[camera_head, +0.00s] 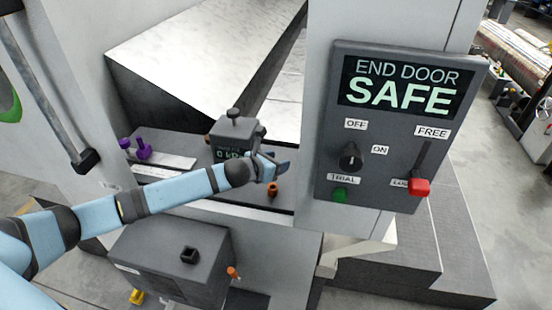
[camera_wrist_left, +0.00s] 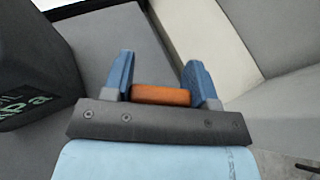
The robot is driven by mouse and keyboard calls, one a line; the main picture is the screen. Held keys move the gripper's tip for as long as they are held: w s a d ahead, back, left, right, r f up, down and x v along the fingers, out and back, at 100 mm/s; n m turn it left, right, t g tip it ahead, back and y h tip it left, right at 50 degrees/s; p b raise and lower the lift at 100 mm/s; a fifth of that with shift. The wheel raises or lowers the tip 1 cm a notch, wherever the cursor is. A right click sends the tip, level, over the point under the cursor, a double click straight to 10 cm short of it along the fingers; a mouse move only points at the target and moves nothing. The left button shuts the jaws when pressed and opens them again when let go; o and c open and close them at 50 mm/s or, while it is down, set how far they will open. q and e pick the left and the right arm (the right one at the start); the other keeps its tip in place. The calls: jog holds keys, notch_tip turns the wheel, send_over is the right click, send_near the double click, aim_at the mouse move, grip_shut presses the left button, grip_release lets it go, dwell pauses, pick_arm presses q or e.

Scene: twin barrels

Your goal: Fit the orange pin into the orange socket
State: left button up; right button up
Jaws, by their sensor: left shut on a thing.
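My left gripper (camera_head: 277,167) reaches in from the left, over the shelf in front of the grey gauge box. In the left wrist view (camera_wrist_left: 158,82) its two blue fingers are shut on an orange piece, the orange pin (camera_wrist_left: 160,95). In the head view a small orange piece (camera_head: 272,189) shows just below the gripper; I cannot tell whether it is the held pin or a separate piece. Another small orange piece (camera_head: 233,273) is at the right side of the lower grey box. I cannot tell which part is the orange socket. My right gripper is not in view.
The gauge box (camera_head: 231,140) with a knob on top stands close to the gripper. Purple pieces (camera_head: 143,149) are at the shelf's left. A lower grey box (camera_head: 172,262) has a square black fitting (camera_head: 190,255). A control panel (camera_head: 395,130) reading "END DOOR SAFE" is at right.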

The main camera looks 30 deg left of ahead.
pick_arm(q)
jog(key=shift+f+b, duration=0.45)
jog(key=shift+f, duration=0.7)
jog(key=shift+p, duration=1)
dwell(0.8)
jog(key=shift+d+f+b, duration=0.1)
jog(key=shift+f+b, duration=1.1)
jog(key=shift+f, duration=0.95)
jog(key=o, duration=1)
jog(key=b+v, duration=0.1)
jog(key=v, duration=1.3)
jog(key=shift+w+b, duration=0.1)
jog(key=shift+b, duration=0.3)
